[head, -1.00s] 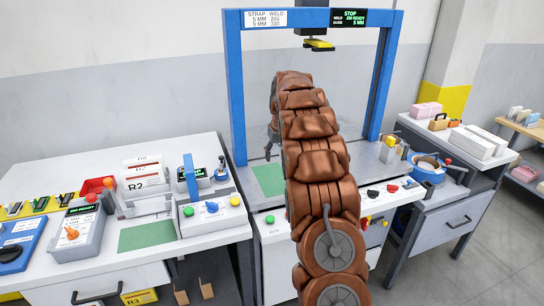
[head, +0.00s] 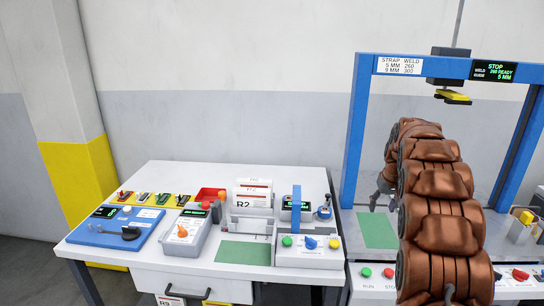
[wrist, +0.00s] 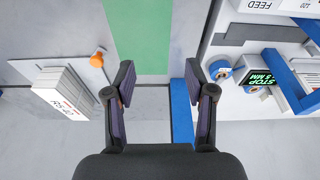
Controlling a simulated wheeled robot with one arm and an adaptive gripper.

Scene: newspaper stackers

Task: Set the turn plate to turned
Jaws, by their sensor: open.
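No part is labelled as the turn plate, so I cannot tell for sure which thing it is. A green rectangle (head: 378,230) lies on the strapping machine's bed under the blue arch (head: 355,130). A green strip also shows at the top of the wrist view (wrist: 138,35). My gripper (wrist: 158,85) is open, with nothing between its fingers, above the machine's bed. In the head view only part of my gripper (head: 382,192) shows, left of my arm, which hides much of the bed.
The left bench holds a second green pad (head: 243,252), a control box with coloured buttons (head: 310,250), a grey box with an orange knob (head: 183,235) and a blue board with a black handle (head: 120,233). A black and yellow head (head: 453,97) hangs under the arch.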

